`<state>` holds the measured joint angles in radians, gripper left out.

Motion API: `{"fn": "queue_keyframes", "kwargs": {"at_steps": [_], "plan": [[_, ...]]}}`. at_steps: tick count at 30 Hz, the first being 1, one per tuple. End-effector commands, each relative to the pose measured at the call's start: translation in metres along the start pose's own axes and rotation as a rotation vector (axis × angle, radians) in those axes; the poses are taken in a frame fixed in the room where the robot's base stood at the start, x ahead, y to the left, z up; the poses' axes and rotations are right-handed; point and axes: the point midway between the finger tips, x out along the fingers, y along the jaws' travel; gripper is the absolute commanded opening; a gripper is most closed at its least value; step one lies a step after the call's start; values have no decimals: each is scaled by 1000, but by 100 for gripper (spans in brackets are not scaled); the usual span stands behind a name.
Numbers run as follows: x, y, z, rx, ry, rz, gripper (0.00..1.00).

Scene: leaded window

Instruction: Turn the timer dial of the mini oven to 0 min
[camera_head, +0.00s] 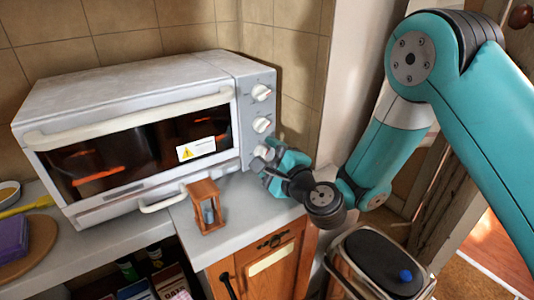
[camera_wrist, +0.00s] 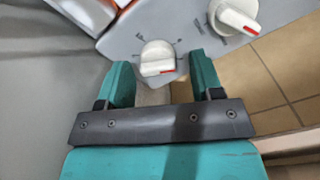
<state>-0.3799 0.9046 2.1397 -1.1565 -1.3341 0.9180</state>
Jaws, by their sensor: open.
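The mini oven (camera_head: 140,125) is light grey and stands on the counter, with three white dials in a column on its right panel. The lowest dial (camera_head: 265,152) is partly covered by my gripper (camera_head: 265,166), which is right in front of it. In the wrist view, my gripper (camera_wrist: 160,66) is open, with one teal finger on each side of a white dial (camera_wrist: 157,55). That dial has a red mark on its lower edge. I cannot tell whether the fingers touch it. A neighbouring dial (camera_wrist: 235,16) also has a red mark. The scale labels are too small to read.
A small wooden-framed hourglass (camera_head: 206,208) stands on the counter (camera_head: 240,210) just left of my gripper. A bin with a black lid (camera_head: 375,262) stands below at the right. A tiled wall (camera_head: 292,70) is close behind the oven's right side.

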Motion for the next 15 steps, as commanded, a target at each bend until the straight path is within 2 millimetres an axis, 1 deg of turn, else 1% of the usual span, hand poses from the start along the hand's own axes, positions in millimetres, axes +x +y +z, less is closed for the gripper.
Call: {"fn": "queue_keyframes", "kwargs": {"at_steps": [1,2,3,5,6,8,15], "plan": [[0,0,1,-2,-2,0,60],[0,0,2,-2,-3,0,55],[0,0,2,-2,-3,0,46],[0,0,2,-2,-3,0,32],[0,0,1,-2,-2,0,23],[0,0,1,-2,-2,1,11],[0,0,-1,-18,1,0,11]]}}
